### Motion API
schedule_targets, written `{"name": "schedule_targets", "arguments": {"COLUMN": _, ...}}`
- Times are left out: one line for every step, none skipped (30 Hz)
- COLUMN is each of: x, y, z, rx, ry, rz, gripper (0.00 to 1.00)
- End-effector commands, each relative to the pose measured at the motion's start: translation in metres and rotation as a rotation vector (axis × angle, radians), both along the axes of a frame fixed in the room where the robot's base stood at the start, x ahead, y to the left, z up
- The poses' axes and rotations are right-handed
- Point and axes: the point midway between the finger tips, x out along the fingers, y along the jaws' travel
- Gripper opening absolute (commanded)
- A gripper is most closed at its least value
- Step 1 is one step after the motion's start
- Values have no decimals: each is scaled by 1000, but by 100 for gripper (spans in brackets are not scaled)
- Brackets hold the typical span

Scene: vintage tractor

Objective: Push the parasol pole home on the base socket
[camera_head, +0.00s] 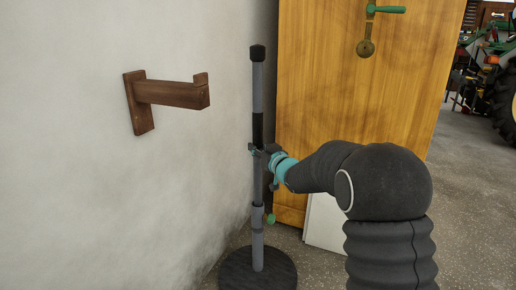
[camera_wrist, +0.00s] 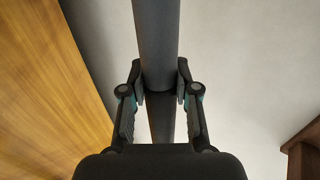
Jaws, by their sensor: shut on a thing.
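The grey parasol pole (camera_head: 258,90) stands upright, with a black cap on top and a black band near mid-height. My gripper (camera_head: 258,150) is shut around the pole just below or at that band. In the wrist view the pole (camera_wrist: 156,40) runs between the two fingers of my gripper (camera_wrist: 160,85). The pole lines up with the base socket (camera_head: 257,240), a grey tube with a green knob on its right. Its lower end meets or enters the socket collar; how deep it sits cannot be told. The round dark base (camera_head: 232,279) lies on the floor.
A brown wooden wall bracket (camera_head: 170,93) sticks out from the white wall on the left. A wooden door (camera_head: 340,70) with a green handle stands behind the pole. A white panel (camera_head: 325,222) leans below it. Open floor (camera_head: 470,210) lies to the right.

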Motion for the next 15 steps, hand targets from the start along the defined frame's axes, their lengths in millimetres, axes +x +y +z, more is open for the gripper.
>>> {"name": "schedule_targets", "arguments": {"x": 0, "y": 0, "z": -1, "rx": 1, "ry": -2, "rz": 0, "gripper": 0}}
{"name": "schedule_targets", "arguments": {"x": 0, "y": 0, "z": -2, "rx": 1, "ry": -2, "rz": 0, "gripper": 0}}
{"name": "schedule_targets", "arguments": {"x": 0, "y": 0, "z": -2, "rx": 1, "ry": -2, "rz": 0, "gripper": 0}}
{"name": "schedule_targets", "arguments": {"x": 0, "y": 0, "z": -3, "rx": 1, "ry": -2, "rz": 0, "gripper": 0}}
{"name": "schedule_targets", "arguments": {"x": 0, "y": 0, "z": -4, "rx": 1, "ry": -2, "rz": 0, "gripper": 0}}
{"name": "schedule_targets", "arguments": {"x": 0, "y": 0, "z": -5, "rx": 1, "ry": -2, "rz": 0, "gripper": 0}}
{"name": "schedule_targets", "arguments": {"x": 0, "y": 0, "z": -5, "rx": 1, "ry": -2, "rz": 0, "gripper": 0}}
{"name": "schedule_targets", "arguments": {"x": 0, "y": 0, "z": -6, "rx": 1, "ry": -2, "rz": 0, "gripper": 0}}
{"name": "schedule_targets", "arguments": {"x": 0, "y": 0, "z": -7, "rx": 1, "ry": -2, "rz": 0, "gripper": 0}}
{"name": "schedule_targets", "arguments": {"x": 0, "y": 0, "z": -7, "rx": 1, "ry": -2, "rz": 0, "gripper": 0}}
{"name": "schedule_targets", "arguments": {"x": 0, "y": 0, "z": -8, "rx": 1, "ry": -2, "rz": 0, "gripper": 0}}
{"name": "schedule_targets", "arguments": {"x": 0, "y": 0, "z": -9, "rx": 1, "ry": -2, "rz": 0, "gripper": 0}}
{"name": "schedule_targets", "arguments": {"x": 0, "y": 0, "z": -9, "rx": 1, "ry": -2, "rz": 0, "gripper": 0}}
{"name": "schedule_targets", "arguments": {"x": 0, "y": 0, "z": -10, "rx": 1, "ry": -2, "rz": 0, "gripper": 0}}
{"name": "schedule_targets", "arguments": {"x": 0, "y": 0, "z": -11, "rx": 1, "ry": -2, "rz": 0, "gripper": 0}}
